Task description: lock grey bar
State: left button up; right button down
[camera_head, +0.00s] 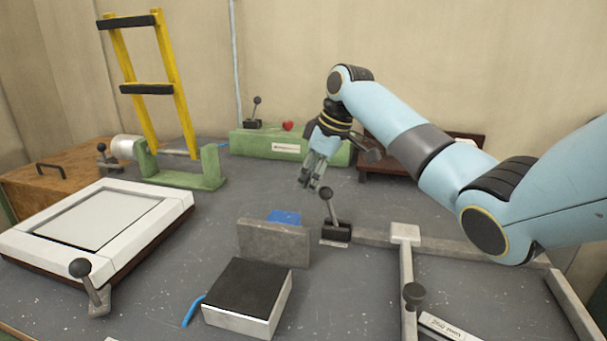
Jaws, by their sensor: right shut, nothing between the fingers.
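A grey bar (460,247) lies across the right part of the bench, running from a lever clamp to the right. The lever clamp (336,232) has a black base and a thin lever with a dark ball knob, leaning slightly left; it stands at the bar's left end. Whether it presses on the bar I cannot tell. My right gripper (304,186) is shut and empty, pointing down just above and left of the knob, apparently apart from it. My left gripper is not in view.
A light joint block (405,234) joins the bar to another bar (407,280) running forward, with a dark knob (414,294) beside it. A grey upright plate (274,244) and black-topped block (249,290) stand left. A white framed panel (175,205) and yellow frame (172,70) are farther left.

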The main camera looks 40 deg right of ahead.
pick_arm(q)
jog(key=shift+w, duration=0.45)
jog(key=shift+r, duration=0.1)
pick_arm(e)
jog(key=shift+d, duration=0.1)
pick_arm(q)
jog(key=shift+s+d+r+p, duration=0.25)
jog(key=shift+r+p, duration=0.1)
jog(key=shift+p, duration=0.15)
pick_arm(e)
jog(key=shift+s+d+r+t, duration=0.2)
jog(key=shift+s+r+t, duration=0.1)
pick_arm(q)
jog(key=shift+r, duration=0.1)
pick_arm(e)
jog(key=shift+y, duration=0.3)
